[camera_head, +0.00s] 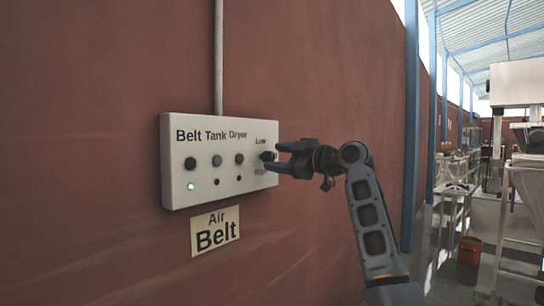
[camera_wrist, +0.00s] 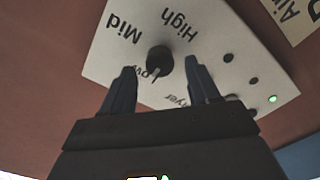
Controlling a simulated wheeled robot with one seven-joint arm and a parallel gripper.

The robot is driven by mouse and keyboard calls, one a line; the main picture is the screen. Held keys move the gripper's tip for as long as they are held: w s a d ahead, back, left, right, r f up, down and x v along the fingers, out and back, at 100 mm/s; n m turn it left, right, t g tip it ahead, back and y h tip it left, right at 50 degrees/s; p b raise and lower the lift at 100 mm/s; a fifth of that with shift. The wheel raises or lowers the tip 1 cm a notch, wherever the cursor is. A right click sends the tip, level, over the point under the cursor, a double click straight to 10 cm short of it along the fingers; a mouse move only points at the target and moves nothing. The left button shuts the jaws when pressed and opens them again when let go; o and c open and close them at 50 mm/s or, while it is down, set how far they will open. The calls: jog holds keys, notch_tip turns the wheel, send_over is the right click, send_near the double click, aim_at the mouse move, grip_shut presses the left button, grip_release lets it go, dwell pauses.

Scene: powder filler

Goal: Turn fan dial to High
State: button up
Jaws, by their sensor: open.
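The fan dial (camera_wrist: 158,59) is a dark round knob on the white control panel (camera_head: 205,194). The labels Low, Mid and High surround it in the wrist view. A small pale mark on the knob seems to face the Low label, which is partly covered. In the head view the dial (camera_head: 266,156) sits at the panel's right end, with Low above and High below; Mid is hidden by my gripper. My gripper (camera_wrist: 162,65) is open, its fingertips on either side of the dial. I cannot tell whether they touch it.
Belt, Tank and Dryer buttons (camera_head: 217,161) run along the panel to the left of the dial; a green light (camera_head: 191,187) glows under Belt. An Air Belt sign (camera_head: 215,231) hangs below. A conduit (camera_head: 218,60) rises above. Machinery and an orange bucket (camera_head: 469,250) stand far right.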

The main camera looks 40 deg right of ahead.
aim_at(271, 157)
jog(key=shift+w+a, duration=0.2)
jog(key=shift+w, duration=0.6)
jog(key=shift+w+a, duration=0.15)
jog(key=shift+w, duration=0.65)
jog(key=c, duration=1)
